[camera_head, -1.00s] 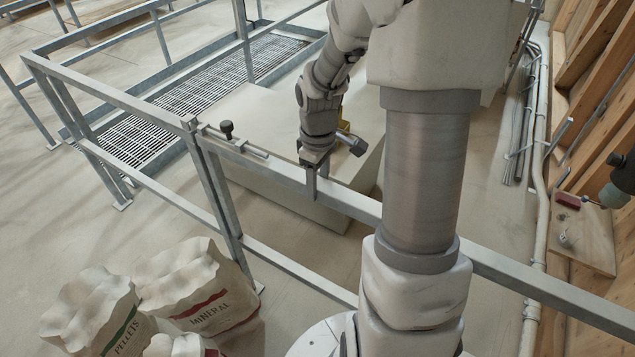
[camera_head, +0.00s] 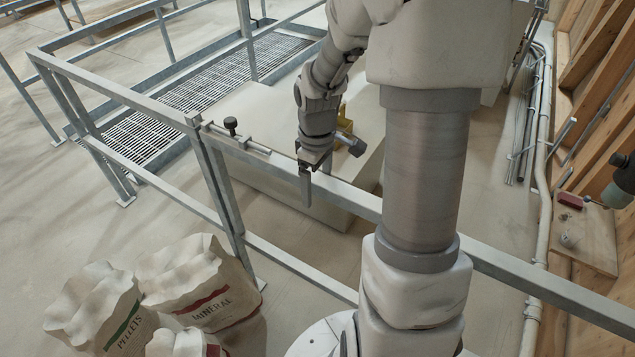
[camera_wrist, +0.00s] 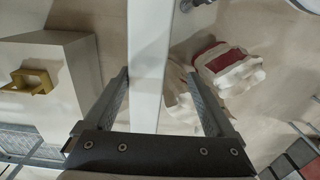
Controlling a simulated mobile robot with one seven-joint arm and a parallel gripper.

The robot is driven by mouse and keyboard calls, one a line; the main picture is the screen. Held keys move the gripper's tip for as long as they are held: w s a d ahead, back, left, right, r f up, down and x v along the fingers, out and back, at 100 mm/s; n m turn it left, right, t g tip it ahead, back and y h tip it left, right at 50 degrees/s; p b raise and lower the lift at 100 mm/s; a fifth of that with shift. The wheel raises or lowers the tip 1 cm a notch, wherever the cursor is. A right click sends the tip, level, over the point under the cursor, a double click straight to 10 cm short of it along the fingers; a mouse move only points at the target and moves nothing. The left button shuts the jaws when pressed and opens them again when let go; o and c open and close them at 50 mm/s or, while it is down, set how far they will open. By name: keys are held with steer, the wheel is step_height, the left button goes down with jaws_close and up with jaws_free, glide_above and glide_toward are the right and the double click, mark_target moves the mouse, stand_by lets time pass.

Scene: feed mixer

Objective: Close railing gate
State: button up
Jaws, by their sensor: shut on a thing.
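The railing gate (camera_head: 350,202) is a grey metal frame running from the post (camera_head: 212,185) down to the right, partly hidden behind my arm. Its free end lies close beside the post, roughly in line with it; I cannot tell if a small gap remains. A slide bolt with a black knob (camera_head: 231,125) sits on the top rail near that end. My gripper (camera_head: 305,185) points down at the top rail, right of the bolt, shut on it. In the wrist view the pale rail (camera_wrist: 148,60) runs between the two fingers of my gripper (camera_wrist: 160,78).
Feed bags (camera_head: 205,285) stand at the lower left, before the railing. Behind the gate are a pale block (camera_head: 265,110) with a yellow handle (camera_wrist: 28,80) and a floor grating (camera_head: 190,105). A wooden wall with pipes (camera_head: 540,200) is at right.

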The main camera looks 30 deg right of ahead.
stand_by(0.3)
steer(key=shift+r, duration=0.35)
step_height(320, 180, up, 17)
steer(key=p, duration=0.1)
steer(key=shift+f, duration=0.1)
